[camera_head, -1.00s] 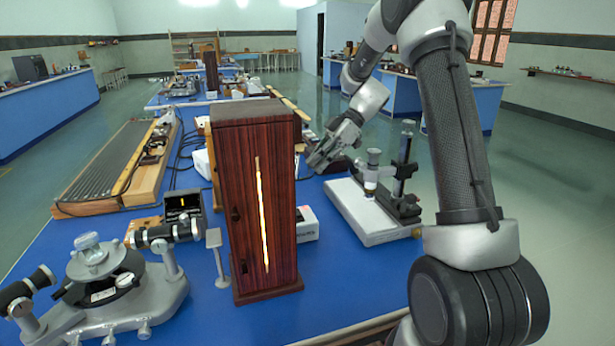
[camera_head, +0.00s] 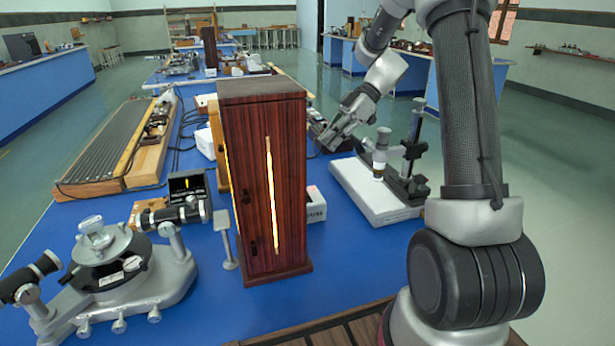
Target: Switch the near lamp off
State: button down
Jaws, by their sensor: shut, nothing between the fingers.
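The near lamp (camera_head: 262,185) is a tall dark-red wooden housing upright on the blue bench. A narrow vertical slit in its front glows yellow-white, so it is lit. A small white box (camera_head: 316,208) with a reddish patch on top stands just behind its right side, partly hidden by the housing. My gripper (camera_head: 328,140) is shut and empty, tilted down to the left. In the picture it is above and behind the white box, right of the housing, and apart from both as far as I can tell.
A microscope-like instrument on a white base (camera_head: 372,205) stands right of the lamp. A grey spectrometer (camera_head: 120,270) stands front left, with a small dark display (camera_head: 187,184) behind it. A long ribbed wooden apparatus (camera_head: 105,140) lies at the back left.

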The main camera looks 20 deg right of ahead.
jog(key=x, duration=0.9)
jog(key=shift+s+a+f, duration=0.1)
jog(key=shift+f, duration=0.1)
jog(key=f, duration=0.3)
jog(key=shift+s+a+f, duration=0.2)
jog(key=shift+f, duration=0.5)
jog(key=shift+s+f, duration=0.25)
jog(key=shift+f, duration=0.05)
jog(key=shift+w, duration=0.15)
